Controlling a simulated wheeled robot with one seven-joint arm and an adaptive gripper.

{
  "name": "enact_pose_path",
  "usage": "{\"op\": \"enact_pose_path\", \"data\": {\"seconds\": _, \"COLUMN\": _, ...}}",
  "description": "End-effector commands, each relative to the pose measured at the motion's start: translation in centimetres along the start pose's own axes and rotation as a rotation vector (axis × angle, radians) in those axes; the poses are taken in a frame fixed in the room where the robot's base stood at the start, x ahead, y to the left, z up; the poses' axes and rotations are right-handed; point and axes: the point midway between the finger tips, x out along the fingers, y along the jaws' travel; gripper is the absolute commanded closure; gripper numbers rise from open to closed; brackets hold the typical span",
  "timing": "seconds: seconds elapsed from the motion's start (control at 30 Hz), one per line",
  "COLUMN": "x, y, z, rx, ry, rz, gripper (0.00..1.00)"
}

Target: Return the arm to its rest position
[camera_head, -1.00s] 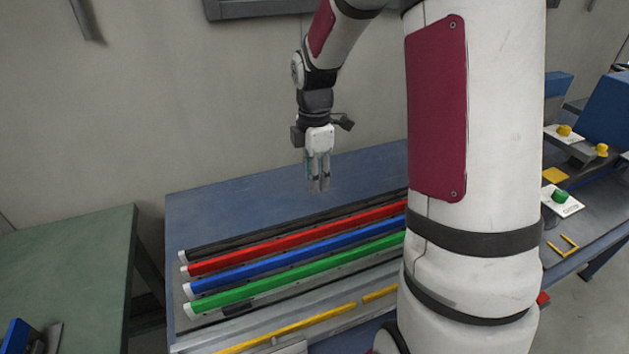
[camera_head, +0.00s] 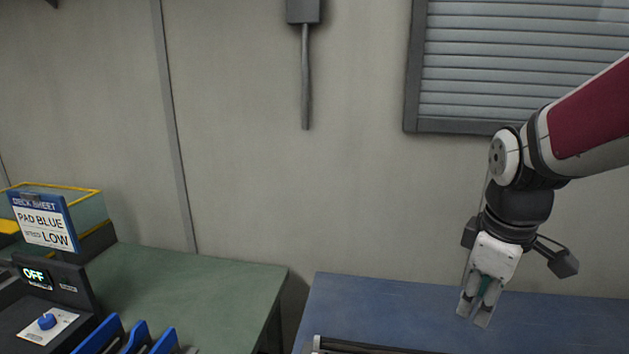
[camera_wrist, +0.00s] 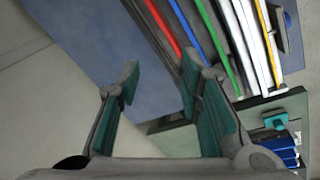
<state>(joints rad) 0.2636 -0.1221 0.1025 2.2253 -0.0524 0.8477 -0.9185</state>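My arm reaches in from the right in the head view, with my gripper (camera_head: 475,313) pointing down over the blue table (camera_head: 390,306). In the wrist view my gripper (camera_wrist: 166,78) has its two teal-padded fingers apart, with nothing between them. The gripper hangs beside the rows of coloured rails, over bare blue surface in the wrist view.
Red (camera_wrist: 163,27), blue (camera_wrist: 186,30) and green (camera_wrist: 214,44) rails lie at the wrist view's upper right. A green table (camera_head: 215,290), a sign (camera_head: 44,222) reading PAD BLUE and LOW, and a control box (camera_head: 55,287) showing OFF stand left. A shuttered window (camera_head: 520,65) is behind.

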Motion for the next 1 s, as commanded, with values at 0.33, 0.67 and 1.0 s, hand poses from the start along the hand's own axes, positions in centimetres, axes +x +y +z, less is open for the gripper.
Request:
{"op": "enact_pose_path", "data": {"seconds": 0.33, "x": -6.3, "y": -7.9, "z": 2.3, "rx": 0.465, "ry": 0.151, "rz": 0.074, "gripper": 0.67}}
{"op": "enact_pose_path", "data": {"seconds": 0.67, "x": -7.8, "y": -12.6, "z": 4.4, "rx": 0.767, "ry": 0.273, "rz": 0.043, "gripper": 0.67}}
{"op": "enact_pose_path", "data": {"seconds": 1.0, "x": -7.9, "y": -13.0, "z": 4.7, "rx": 0.802, "ry": 0.284, "rz": 0.036, "gripper": 0.67}}
